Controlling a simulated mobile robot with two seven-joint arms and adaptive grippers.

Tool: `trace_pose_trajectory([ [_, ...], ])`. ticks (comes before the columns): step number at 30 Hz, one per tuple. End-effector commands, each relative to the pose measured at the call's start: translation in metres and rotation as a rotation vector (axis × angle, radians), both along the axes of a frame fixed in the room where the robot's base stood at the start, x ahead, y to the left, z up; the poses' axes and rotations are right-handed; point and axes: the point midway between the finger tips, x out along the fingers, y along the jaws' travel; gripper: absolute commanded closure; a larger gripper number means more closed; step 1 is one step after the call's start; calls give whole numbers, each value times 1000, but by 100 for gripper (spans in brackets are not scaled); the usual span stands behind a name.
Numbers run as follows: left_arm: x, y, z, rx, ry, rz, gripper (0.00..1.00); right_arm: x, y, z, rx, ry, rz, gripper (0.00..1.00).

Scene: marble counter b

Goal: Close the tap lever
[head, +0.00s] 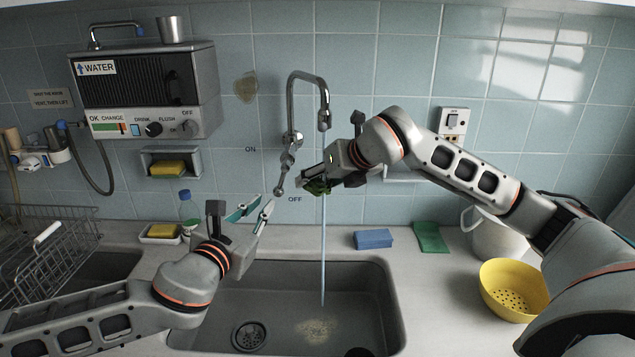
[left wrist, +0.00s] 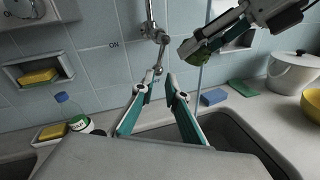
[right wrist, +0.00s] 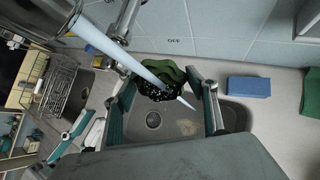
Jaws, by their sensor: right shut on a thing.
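The chrome tap (head: 306,82) is on the tiled wall, with water running from its spout. Its lever (head: 281,178) hangs down and slightly left, between the "ON" label (head: 250,149) and the "OFF" label (head: 295,199). The lever also shows in the left wrist view (left wrist: 158,62). My left gripper (head: 264,203) is open and empty, below and left of the lever, apart from it. My right gripper (head: 316,184) is shut on a dark green, black-speckled thing (right wrist: 165,88) by the water stream (head: 323,250). Fingers partly hide that thing.
The sink (head: 385,300) lies below. A blue sponge (head: 374,239), green cloth (head: 431,237), yellow colander (head: 512,288) and white pot (head: 492,238) stand right. A wire rack (head: 50,262), bottle (head: 187,208) and yellow sponge (head: 163,231) are left.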

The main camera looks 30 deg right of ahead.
Motion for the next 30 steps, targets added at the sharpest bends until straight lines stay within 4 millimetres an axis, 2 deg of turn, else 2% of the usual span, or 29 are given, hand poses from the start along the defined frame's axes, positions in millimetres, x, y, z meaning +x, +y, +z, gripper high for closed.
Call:
trace_pose_trajectory([
  [4, 0, 0, 0, 0, 0, 0, 86, 0, 0, 0, 0, 0, 0, 65],
  [6, 0, 0, 0, 1, -2, 0, 100, 0, 0, 0, 0, 0, 0, 65],
  [11, 6, 6, 4, 23, -68, -14, 100, 0, 0, 0, 0, 0, 0, 65],
  [20, 24, 35, 15, 227, -472, -103, 100, 0, 0, 0, 0, 0, 0, 65],
  [26, 31, 61, 3, 441, -763, -168, 100, 0, 0, 0, 0, 0, 0, 65],
  [30, 36, 77, -12, 582, -918, -208, 100, 0, 0, 0, 0, 0, 0, 65],
])
